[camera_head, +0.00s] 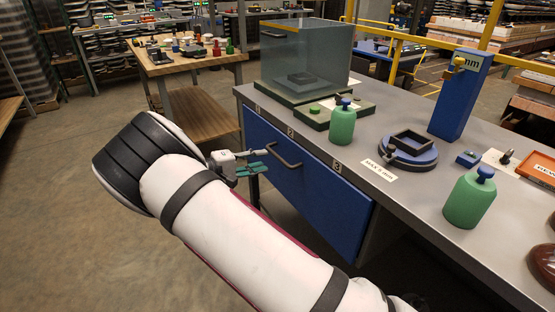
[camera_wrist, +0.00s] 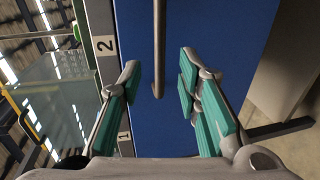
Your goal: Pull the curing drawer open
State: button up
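The curing drawer is a wide blue front (camera_head: 318,195) under the grey bench top, and it looks flush with the bench. Its dark bar handle (camera_head: 286,157) sits near the upper edge. My gripper (camera_head: 266,166) is just to the left of the handle in the head view. In the wrist view the blue front (camera_wrist: 215,30) fills the middle, and the handle bar (camera_wrist: 158,45) lies between the spread teal-padded fingers of my gripper (camera_wrist: 158,80). The fingers are open and apart from the bar; how deep the bar sits between them is unclear.
The bench top (camera_head: 255,96) carries a glass box (camera_head: 305,60), green bottles (camera_head: 342,125) (camera_head: 466,200), a round blue fixture (camera_head: 408,150) and a blue post (camera_head: 460,95). A wooden table (camera_head: 200,118) stands behind. The floor (camera_head: 60,200) at left is clear.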

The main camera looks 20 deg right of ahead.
aim_at(278, 157)
jog(key=b+x, duration=0.1)
jog(key=x, duration=0.6)
jog(key=shift+d, duration=0.2)
jog(key=shift+c, duration=0.2)
grip_shut()
